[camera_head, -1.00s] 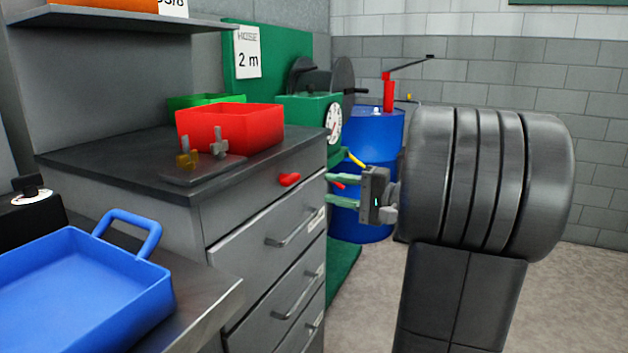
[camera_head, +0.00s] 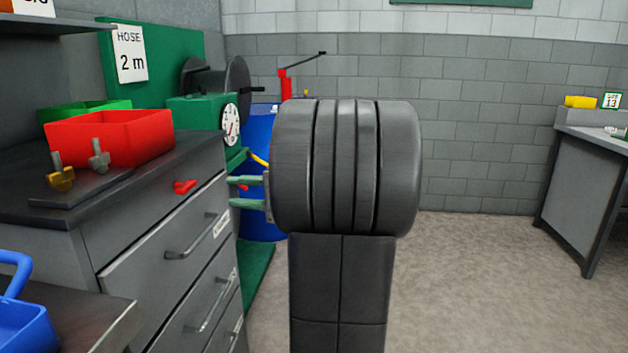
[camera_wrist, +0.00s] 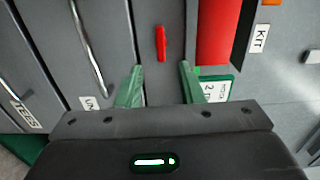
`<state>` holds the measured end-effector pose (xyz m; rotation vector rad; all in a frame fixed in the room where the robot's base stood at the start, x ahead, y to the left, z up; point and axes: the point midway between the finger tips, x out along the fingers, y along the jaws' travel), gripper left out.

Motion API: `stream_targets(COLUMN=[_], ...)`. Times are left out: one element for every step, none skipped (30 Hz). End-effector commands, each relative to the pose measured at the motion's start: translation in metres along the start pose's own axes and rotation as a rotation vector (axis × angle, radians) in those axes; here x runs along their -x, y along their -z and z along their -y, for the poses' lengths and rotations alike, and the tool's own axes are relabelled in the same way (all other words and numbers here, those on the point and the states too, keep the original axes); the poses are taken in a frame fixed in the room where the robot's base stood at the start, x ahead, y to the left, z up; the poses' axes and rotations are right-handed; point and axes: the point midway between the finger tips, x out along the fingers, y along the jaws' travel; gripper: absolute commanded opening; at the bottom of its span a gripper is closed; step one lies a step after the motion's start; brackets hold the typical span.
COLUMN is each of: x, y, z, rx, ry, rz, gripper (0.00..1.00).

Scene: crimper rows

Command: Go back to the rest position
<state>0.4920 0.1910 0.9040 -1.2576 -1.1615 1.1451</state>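My gripper (camera_head: 238,191) shows beyond the right end of the dark grey drawer cabinet (camera_head: 150,235), partly hidden behind my thick grey arm link. Its two green fingers are apart in the wrist view (camera_wrist: 160,66), with nothing held between them. A small red piece (camera_head: 184,187) is on the cabinet's upper front. A red piece also shows in the wrist view (camera_wrist: 160,43), beyond the gap between the fingertips and apart from them. A small red bit shows between the fingers in the head view; I cannot tell what it is.
A red bin (camera_head: 110,139), a green bin (camera_head: 85,108) and a plate with two fittings (camera_head: 85,188) sit on the cabinet. A blue drum (camera_head: 262,220) stands behind my arm. A blue tray (camera_head: 22,325) is at lower left, a grey bench (camera_head: 590,185) at right. Floor between is clear.

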Motion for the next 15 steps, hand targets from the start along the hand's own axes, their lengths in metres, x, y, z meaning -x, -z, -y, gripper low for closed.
stream_targets(x=[-0.01,-0.015,-0.023,-0.028,-0.034,-0.041,-0.047,-0.052,-0.059,-0.065,-0.07,-0.077,-0.081,-0.086,-0.092], y=[-0.001,-0.001,-0.001,-0.001,-0.001,-0.001,-0.001,-0.001,-0.001,-0.001,-0.001,-0.001,-0.001,-0.001,-0.001], z=[-0.002,-0.002,-0.002,-0.002,-0.002,-0.002,-0.002,-0.002,-0.002,-0.002,-0.002,-0.002,-0.002,-0.002,-0.002], rx=[0.001,0.001,0.0,0.001,0.001,0.002,0.002,0.001,0.0,0.0,0.0,0.001,0.001,0.001,0.001], ry=[0.001,0.001,0.001,0.001,0.001,0.001,0.001,0.001,0.001,0.001,0.0,0.001,0.001,0.0,0.0], rz=[0.006,0.005,0.006,0.005,0.005,0.005,0.005,0.006,0.005,0.006,0.004,0.005,0.004,0.004,0.004], gripper=[0.35,0.35,0.35,0.35,0.35,0.35,0.35,0.35,0.35,0.35,0.35,0.35,0.35,0.35,0.35])
